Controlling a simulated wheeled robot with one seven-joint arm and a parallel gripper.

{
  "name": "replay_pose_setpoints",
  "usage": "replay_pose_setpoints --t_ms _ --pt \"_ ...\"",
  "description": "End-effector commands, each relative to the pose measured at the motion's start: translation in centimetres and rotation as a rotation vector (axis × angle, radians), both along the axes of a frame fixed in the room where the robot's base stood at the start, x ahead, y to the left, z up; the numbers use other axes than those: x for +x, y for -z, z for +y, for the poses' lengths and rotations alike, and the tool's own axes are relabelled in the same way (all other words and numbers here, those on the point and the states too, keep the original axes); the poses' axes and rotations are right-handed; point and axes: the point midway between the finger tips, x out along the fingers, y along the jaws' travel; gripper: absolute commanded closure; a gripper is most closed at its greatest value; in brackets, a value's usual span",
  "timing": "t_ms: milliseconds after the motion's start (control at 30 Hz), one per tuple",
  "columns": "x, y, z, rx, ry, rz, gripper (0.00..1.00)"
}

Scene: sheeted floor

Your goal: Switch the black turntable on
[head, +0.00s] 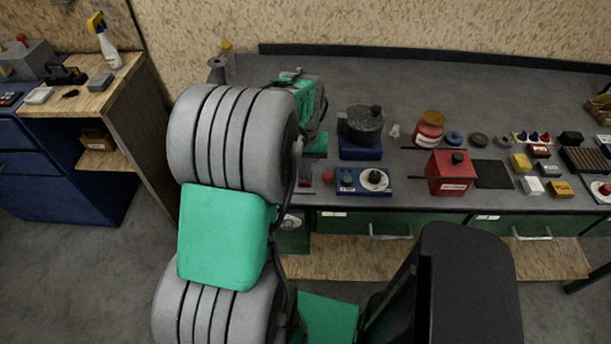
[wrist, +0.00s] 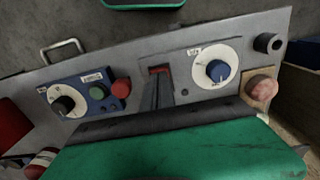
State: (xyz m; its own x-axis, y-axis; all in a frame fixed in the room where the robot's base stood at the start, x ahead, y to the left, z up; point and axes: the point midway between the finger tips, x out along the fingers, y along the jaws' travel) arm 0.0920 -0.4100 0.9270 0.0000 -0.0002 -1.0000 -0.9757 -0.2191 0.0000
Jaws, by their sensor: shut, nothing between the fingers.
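A dark round drum with a black knob (head: 364,124) sits on a blue base (head: 360,150) on the bench in the head view; it looks like the black turntable, but I cannot be sure. In the wrist view, my gripper (wrist: 159,78) is shut and empty. Its fingertips are at a red switch (wrist: 160,69) in a grey panel (wrist: 130,61) and partly cover it. I cannot tell whether they touch it, or its setting. A white dial with a blue knob (wrist: 217,71) is to the right of the switch.
A blue control box (head: 345,188) with a white dial stands near the front edge, with a red button (head: 327,177) beside it. A red box (head: 450,172) and several small items fill the bench to the right.

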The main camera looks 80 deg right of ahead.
Motion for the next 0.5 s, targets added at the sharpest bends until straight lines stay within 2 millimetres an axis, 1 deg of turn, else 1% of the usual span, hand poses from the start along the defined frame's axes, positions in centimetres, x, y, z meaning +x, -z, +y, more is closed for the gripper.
replay_pose_setpoints --t_ms 500 --pt "0.0 0.86 0.01 0.0 0.0 0.0 1.0"
